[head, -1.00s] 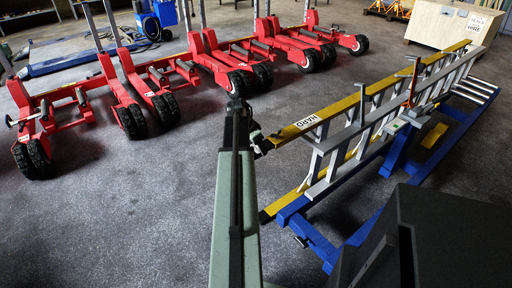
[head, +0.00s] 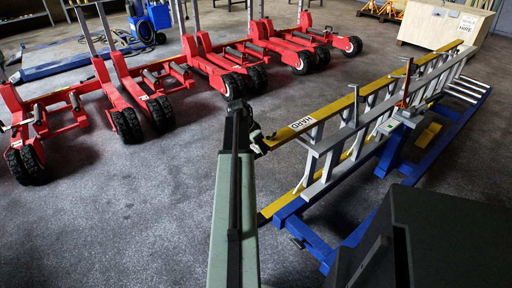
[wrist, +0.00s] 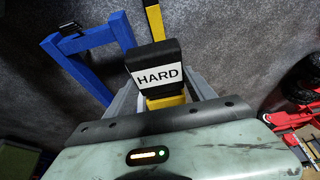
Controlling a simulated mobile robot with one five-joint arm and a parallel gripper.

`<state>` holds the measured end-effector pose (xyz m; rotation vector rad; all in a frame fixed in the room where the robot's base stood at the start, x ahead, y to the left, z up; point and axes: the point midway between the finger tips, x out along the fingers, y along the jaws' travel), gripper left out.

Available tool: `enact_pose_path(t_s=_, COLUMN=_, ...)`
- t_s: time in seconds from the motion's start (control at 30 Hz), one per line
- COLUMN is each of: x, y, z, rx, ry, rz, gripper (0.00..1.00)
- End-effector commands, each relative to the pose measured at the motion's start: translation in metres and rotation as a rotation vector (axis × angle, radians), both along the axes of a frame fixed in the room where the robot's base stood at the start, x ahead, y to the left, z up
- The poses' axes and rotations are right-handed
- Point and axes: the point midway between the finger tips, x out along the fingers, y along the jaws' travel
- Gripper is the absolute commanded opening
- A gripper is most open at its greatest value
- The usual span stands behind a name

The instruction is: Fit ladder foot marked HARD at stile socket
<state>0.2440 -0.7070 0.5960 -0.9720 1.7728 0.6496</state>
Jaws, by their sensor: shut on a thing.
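A black ladder foot with a white HARD label (wrist: 158,75) fills the middle of the wrist view. My gripper (head: 260,142) is shut on it; in the head view the foot is small and dark there. The near yellow stile (head: 330,113) also carries a white HARD label close to its left end, right beside my gripper. The socket at that end is hidden by the foot and gripper. I cannot tell whether the foot touches the stile or sits in its socket.
The ladder, with grey and yellow stiles, lies on a blue trestle (head: 300,232) with upright clamps. Red wheeled jacks (head: 135,95) stand in a row behind on the left. Grey floor at the front left is clear.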

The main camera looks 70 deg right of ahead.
Motion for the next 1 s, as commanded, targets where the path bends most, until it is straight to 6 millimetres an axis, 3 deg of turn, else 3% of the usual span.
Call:
enact_pose_path(t_s=0.67, x=-0.009, y=-0.015, z=0.000, rx=0.000, ry=0.000, rz=-0.001, gripper=0.16)
enact_pose_path(t_s=0.7, x=-0.010, y=-0.015, z=0.000, rx=0.000, ry=0.000, rz=-0.001, gripper=0.69)
enact_pose_path(t_s=0.77, x=-0.009, y=-0.014, z=0.000, rx=0.000, ry=0.000, rz=0.000, gripper=0.85)
enact_pose_path(t_s=1.0, x=-0.009, y=-0.014, z=0.000, rx=0.000, ry=0.000, rz=0.000, gripper=0.89)
